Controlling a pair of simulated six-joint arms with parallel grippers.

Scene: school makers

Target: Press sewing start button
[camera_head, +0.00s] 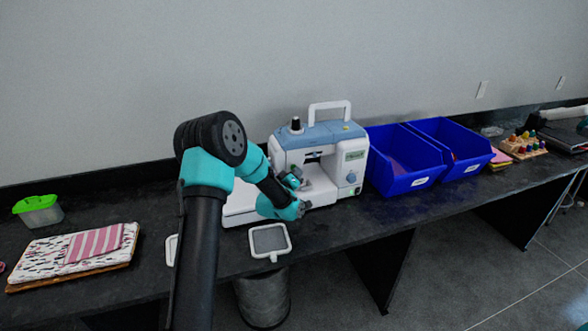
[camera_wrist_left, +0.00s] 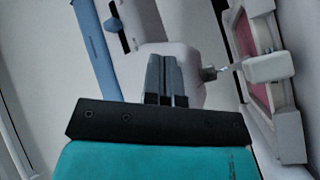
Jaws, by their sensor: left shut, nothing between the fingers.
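The white and blue sewing machine (camera_head: 318,135) stands on the dark table with its carry handle up. A green label and a blue-grey dial (camera_head: 352,178) show on the right of its front. I cannot make out the start button. My left gripper (camera_head: 293,178) is in front of the machine's left part, near the needle area. In the left wrist view its fingers (camera_wrist_left: 167,75) are together and empty, pointing at a white part of the machine. I cannot tell whether they touch it. My right gripper is not in view.
Two blue bins (camera_head: 404,184) stand close right of the machine. A grey pad with a white frame (camera_head: 284,252) lies at the front edge. Folded fabric (camera_head: 45,262) and a green-lidded box (camera_head: 40,214) are at left. Thread spools (camera_head: 524,148) stand far right.

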